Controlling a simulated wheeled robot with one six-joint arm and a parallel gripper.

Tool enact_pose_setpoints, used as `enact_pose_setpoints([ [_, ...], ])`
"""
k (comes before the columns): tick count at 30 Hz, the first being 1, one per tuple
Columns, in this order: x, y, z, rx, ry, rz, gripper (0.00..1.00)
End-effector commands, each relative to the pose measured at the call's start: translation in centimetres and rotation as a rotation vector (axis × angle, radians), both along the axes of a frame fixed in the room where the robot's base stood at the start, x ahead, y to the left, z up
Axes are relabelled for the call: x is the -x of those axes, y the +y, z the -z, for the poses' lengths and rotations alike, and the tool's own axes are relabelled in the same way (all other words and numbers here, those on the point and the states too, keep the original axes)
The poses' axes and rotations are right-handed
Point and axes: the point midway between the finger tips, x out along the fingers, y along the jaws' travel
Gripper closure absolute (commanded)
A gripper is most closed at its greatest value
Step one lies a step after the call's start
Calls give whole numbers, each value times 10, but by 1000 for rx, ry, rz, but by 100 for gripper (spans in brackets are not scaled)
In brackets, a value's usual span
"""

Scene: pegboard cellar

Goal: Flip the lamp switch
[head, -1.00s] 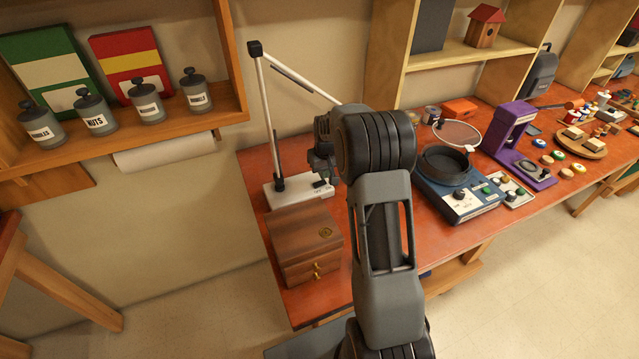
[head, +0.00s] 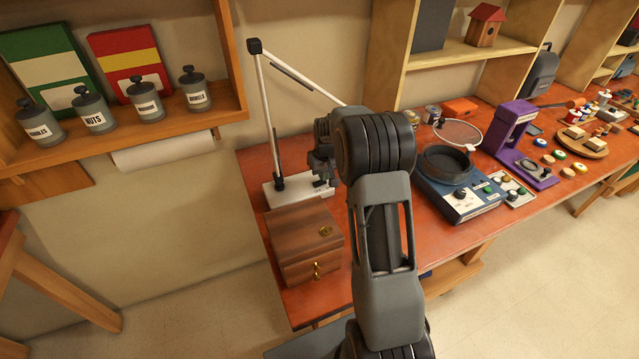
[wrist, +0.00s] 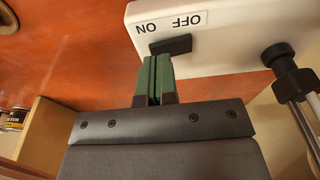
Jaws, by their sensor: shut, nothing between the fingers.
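The desk lamp has a white base (head: 290,192) at the left end of the workbench, with a thin jointed white arm rising from it. In the wrist view the base (wrist: 235,38) fills the upper right. It carries a label (wrist: 172,22) reading ON and OFF, upside down, with the black lamp switch (wrist: 170,45) beside it. My gripper (wrist: 157,60) is shut and empty, its green fingertips right at the switch's edge. I cannot tell whether they touch it or which way the switch is tipped. In the head view my gripper (head: 322,178) is over the base's right end, partly hidden by my arm.
A wooden box (head: 305,240) with a brass latch stands just in front of the lamp base. A blue device with a round black dish (head: 447,165) is right of my arm. A purple stand (head: 510,135) is further right. A jar shelf (head: 130,140) hangs at left.

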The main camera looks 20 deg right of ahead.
Motion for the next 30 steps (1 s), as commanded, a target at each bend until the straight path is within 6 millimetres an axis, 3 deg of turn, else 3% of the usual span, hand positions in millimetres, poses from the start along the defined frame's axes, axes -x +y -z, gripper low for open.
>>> enact_pose_setpoints([
  [30, 0, 0, 10, 0, 1, 0, 100],
])
